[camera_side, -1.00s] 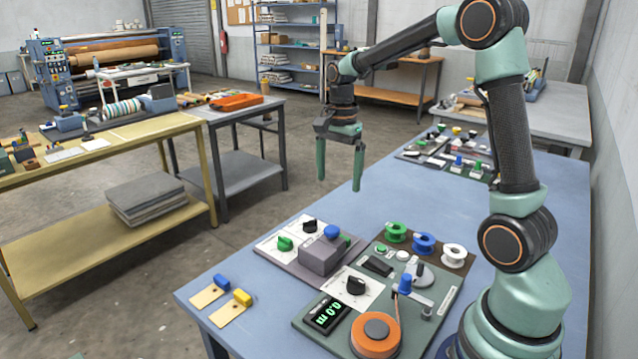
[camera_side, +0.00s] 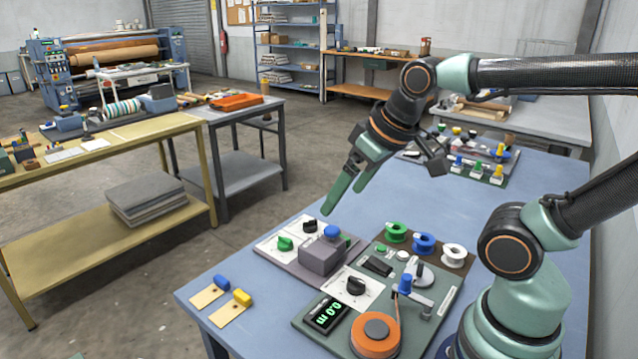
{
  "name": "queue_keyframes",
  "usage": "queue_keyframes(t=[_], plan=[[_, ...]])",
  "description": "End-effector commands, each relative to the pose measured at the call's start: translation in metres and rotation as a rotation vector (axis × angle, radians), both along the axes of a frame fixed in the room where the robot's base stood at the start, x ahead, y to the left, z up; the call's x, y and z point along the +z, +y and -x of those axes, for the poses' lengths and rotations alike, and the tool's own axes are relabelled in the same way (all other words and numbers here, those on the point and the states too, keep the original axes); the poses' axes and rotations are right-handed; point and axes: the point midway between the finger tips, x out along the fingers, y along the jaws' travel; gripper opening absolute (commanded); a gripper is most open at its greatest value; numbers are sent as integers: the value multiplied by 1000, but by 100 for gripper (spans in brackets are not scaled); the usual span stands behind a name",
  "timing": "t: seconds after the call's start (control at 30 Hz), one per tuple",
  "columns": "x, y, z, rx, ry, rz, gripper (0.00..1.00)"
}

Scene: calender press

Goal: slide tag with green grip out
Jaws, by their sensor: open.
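A small green piece (camera_side: 347,239) shows at the far right side of a grey block (camera_side: 319,257) with a blue knob on top. It looks like the green grip; the block hides most of it, and I cannot see its tag plate. My gripper (camera_side: 343,200) is open and empty, tilted with its fingers pointing down to the left. It is in the air, above and behind the grey block in the picture, apart from it. Two tan tags lie flat at the table's front left corner, one with a blue grip (camera_side: 222,282) and one with a yellow grip (camera_side: 243,297).
A green knob (camera_side: 285,243) and a black knob (camera_side: 310,226) sit on the white panel beside the block. To the right, a green board (camera_side: 452,302) carries spools, an orange reel (camera_side: 376,334) and a display (camera_side: 326,313). Another board (camera_side: 484,178) with small parts lies at the back.

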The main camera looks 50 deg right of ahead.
Motion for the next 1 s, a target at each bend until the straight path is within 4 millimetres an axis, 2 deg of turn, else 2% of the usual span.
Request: queue_keyframes(t=[0.2,0.23,0.27,0.47,0.77,1.0], plan=[[0,0,0,7,-1,2,100],[0,0,0,7,-1,2,96],[0,0,0,7,-1,2,88],[0,-5,-6,62,24,42,88],[-5,-38,-42,393,154,216,88],[-24,-74,-73,715,261,319,88]])
